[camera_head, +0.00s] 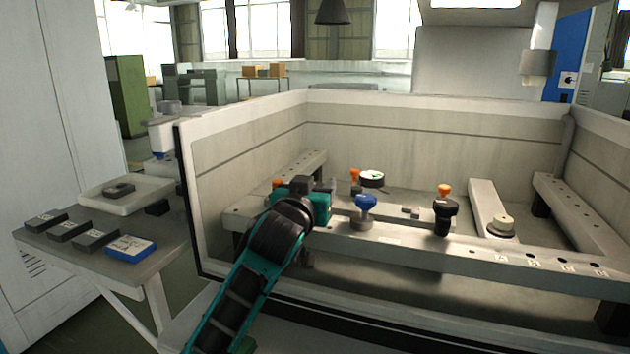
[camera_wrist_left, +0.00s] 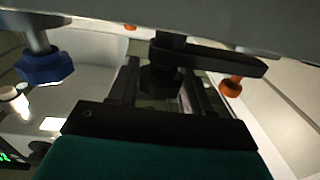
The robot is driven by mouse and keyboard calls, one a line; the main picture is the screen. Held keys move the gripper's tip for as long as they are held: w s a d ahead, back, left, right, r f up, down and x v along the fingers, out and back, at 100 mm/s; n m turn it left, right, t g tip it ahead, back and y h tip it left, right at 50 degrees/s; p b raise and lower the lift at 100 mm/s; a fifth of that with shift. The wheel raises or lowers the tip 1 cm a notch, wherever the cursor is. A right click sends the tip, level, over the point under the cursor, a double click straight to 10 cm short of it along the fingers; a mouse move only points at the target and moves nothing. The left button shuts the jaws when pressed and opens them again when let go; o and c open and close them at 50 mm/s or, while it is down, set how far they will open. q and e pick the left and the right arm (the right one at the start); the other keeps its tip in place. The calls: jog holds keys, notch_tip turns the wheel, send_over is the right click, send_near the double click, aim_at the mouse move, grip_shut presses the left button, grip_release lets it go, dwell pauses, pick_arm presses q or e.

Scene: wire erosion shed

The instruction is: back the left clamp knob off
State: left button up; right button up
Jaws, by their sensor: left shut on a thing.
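My left gripper (camera_head: 318,190) is at the left part of the front rail, inside the walled tank. In the left wrist view its two dark fingers (camera_wrist_left: 166,92) are shut on the left clamp knob (camera_wrist_left: 162,82), a black hub with a lever arm reaching to the right. In the head view the gripper and wrist hide most of this knob. A similar black knob (camera_head: 444,207) stands upright on the rail further right. My right gripper is not in view.
A blue knob (camera_head: 366,203) stands just right of my gripper and shows in the left wrist view (camera_wrist_left: 45,67). Orange knobs (camera_head: 355,176) stand nearby. Tank walls (camera_head: 430,140) surround the rails. A side table (camera_head: 165,258) at left holds dark blocks, a blue-white box and a tray.

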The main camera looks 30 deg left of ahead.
pick_arm(q)
jog(key=n+g+y, duration=0.1)
jog(key=y, duration=0.1)
jog(key=n+y+b, duration=0.1)
jog(key=y, duration=0.1)
jog(key=shift+w+d+f+n+g, duration=0.1)
jog(key=shift+d+f+n+g, duration=0.05)
jog(key=shift+n+g, duration=0.25)
jog(key=shift+n+g+y+b, duration=0.3)
jog(key=shift+n+y+b, duration=0.1)
jog(key=shift+y, duration=0.2)
jog(key=shift+n+g+y+b, duration=0.7)
jog(key=shift+g+y+b, duration=0.1)
jog(key=shift+y+b, duration=0.1)
jog(key=shift+n+g+y+b, duration=1.1)
jog(key=shift+g+y+b, duration=0.1)
jog(key=shift+g, duration=0.1)
jog(key=shift+r, duration=0.2)
jog(key=o, duration=0.9)
jog(key=shift+o, duration=0.2)
